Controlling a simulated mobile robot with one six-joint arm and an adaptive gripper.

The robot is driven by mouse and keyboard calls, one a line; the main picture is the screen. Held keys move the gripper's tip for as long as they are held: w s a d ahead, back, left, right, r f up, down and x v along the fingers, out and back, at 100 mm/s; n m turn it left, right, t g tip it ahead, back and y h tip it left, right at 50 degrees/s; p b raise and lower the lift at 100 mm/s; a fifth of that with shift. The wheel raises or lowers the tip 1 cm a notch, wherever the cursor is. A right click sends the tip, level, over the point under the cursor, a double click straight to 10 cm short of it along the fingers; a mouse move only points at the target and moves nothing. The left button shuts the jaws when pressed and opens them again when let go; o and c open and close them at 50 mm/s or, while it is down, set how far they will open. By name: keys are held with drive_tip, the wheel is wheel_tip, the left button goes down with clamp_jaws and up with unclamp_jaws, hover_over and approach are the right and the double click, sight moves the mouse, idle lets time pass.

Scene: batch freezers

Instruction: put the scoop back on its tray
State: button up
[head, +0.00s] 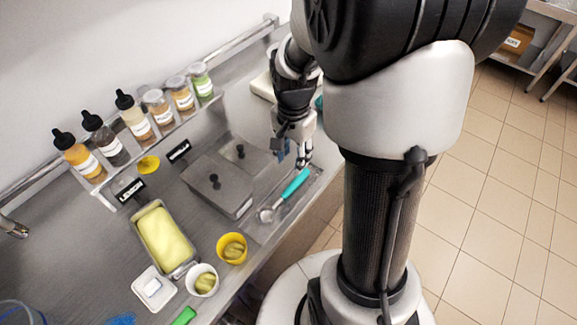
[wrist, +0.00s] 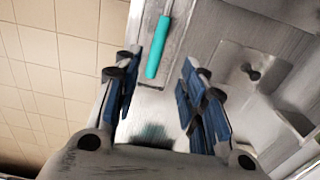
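The scoop has a teal handle (head: 295,186) and a round metal head (head: 266,215). It lies on the shallow metal tray (head: 291,203) at the counter's front edge. In the wrist view the teal handle (wrist: 158,47) shows beyond the fingertips, and the scoop's head is out of sight. My gripper (head: 292,156) is just behind the handle's far end, pointing down. In the wrist view my gripper (wrist: 157,80) is open, with its blue-padded fingers spread and nothing between them.
Lidded metal tubs (head: 218,185) with black knobs stand left of the tray. A pan of yellow ice cream (head: 163,238), a yellow cup (head: 232,247) and a white cup (head: 202,279) stand nearer. Several bottles and jars line the back shelf. Tiled floor (head: 480,190) is at right.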

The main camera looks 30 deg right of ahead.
drive_tip(key=s+a+r+n+t, duration=0.4)
drive_tip(key=s+a+r+n, duration=0.8)
drive_tip(key=s+r+n, duration=0.1)
wheel_tip(320, 180, up, 2)
drive_tip(key=shift+s+a+r+n, duration=0.2)
drive_tip(key=shift+s+a+n, duration=0.15)
drive_tip(key=shift+s, duration=0.35)
